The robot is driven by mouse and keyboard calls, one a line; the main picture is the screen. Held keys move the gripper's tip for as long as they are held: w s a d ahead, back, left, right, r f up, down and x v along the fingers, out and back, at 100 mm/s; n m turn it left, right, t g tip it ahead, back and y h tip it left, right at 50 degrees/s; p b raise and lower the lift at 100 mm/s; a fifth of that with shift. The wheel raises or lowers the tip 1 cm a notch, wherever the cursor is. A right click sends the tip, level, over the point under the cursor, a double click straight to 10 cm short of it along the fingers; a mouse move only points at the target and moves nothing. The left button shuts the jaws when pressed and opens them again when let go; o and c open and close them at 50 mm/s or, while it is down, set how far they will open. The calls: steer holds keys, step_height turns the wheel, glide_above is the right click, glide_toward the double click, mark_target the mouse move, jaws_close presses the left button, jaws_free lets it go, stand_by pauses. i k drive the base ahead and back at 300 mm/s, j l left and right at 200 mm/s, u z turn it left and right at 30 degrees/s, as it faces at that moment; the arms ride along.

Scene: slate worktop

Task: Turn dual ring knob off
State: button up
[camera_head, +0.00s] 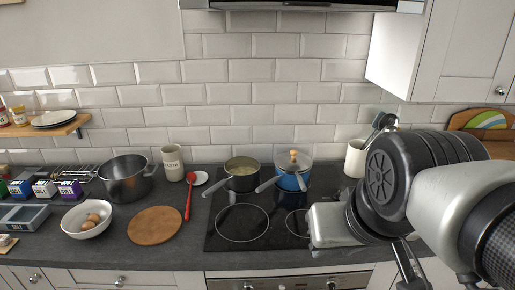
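A silver oven front panel (290,284) runs along the bottom edge under the black hob (240,240). A left knob (248,286) and a right knob (331,284) show on it, both cut off by the frame edge. I cannot tell which is the dual ring knob, or how either is turned. My arm comes in from the right, and my gripper (408,268) hangs low in front of the counter, right of both knobs and apart from them. Its dark fingers are small and partly overlapping, so their opening is unclear. Nothing shows held.
A round wooden board (155,226) lies on the left worktop.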

mark_target(336, 195)
steer(key=i+l+z, duration=0.15)
steer(key=z, duration=0.35)
steer(key=i+l+u, duration=0.15)
steer(key=l, duration=0.15)
steer(key=i+l+u, duration=0.2)
steer(key=l+u, duration=0.15)
steer(key=l, duration=0.3)
steer(key=i, duration=0.05)
